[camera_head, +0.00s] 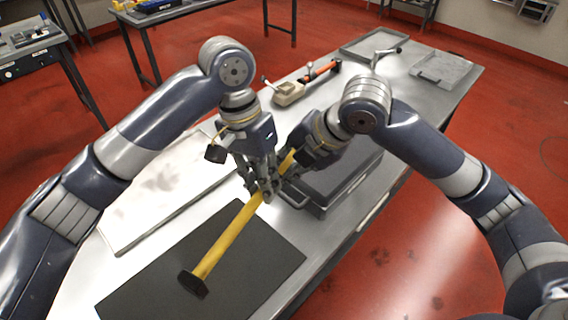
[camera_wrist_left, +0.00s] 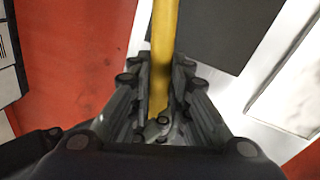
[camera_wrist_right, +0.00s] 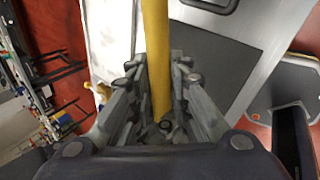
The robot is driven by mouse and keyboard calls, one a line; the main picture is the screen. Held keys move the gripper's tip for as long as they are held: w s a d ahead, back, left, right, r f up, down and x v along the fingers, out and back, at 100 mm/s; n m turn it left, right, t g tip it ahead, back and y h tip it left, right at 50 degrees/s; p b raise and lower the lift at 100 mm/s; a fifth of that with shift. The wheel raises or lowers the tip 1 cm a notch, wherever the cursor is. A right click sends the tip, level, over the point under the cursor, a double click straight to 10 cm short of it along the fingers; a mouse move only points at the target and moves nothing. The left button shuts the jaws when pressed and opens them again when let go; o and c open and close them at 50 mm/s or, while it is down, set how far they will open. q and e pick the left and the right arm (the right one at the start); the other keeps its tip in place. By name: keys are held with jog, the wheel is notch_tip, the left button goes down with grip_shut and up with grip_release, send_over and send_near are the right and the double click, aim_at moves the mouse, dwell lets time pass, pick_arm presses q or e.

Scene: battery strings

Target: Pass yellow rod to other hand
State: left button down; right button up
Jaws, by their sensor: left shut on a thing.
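The yellow rod (camera_head: 230,235) runs on a slant above the dark mat and has a dark block at its lower end. My left gripper (camera_head: 262,190) is shut on the rod's upper part. The rod also shows between its fingers in the left wrist view (camera_wrist_left: 162,60). My right gripper (camera_head: 288,168) is at the rod's upper end, close beside the left one. In the right wrist view the rod (camera_wrist_right: 156,55) passes between its fingers, which look closed around it. The right fingertips are partly hidden in the head view.
A dark mat (camera_head: 255,275) lies on the metal table under the rod. A grey case (camera_head: 345,180) stands just right of the grippers. A beige and orange tool (camera_head: 290,93) and grey trays (camera_head: 440,70) lie farther back. The table's right edge borders open red floor.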

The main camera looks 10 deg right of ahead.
pick_arm(q)
jog(key=c, duration=1.4)
grip_release()
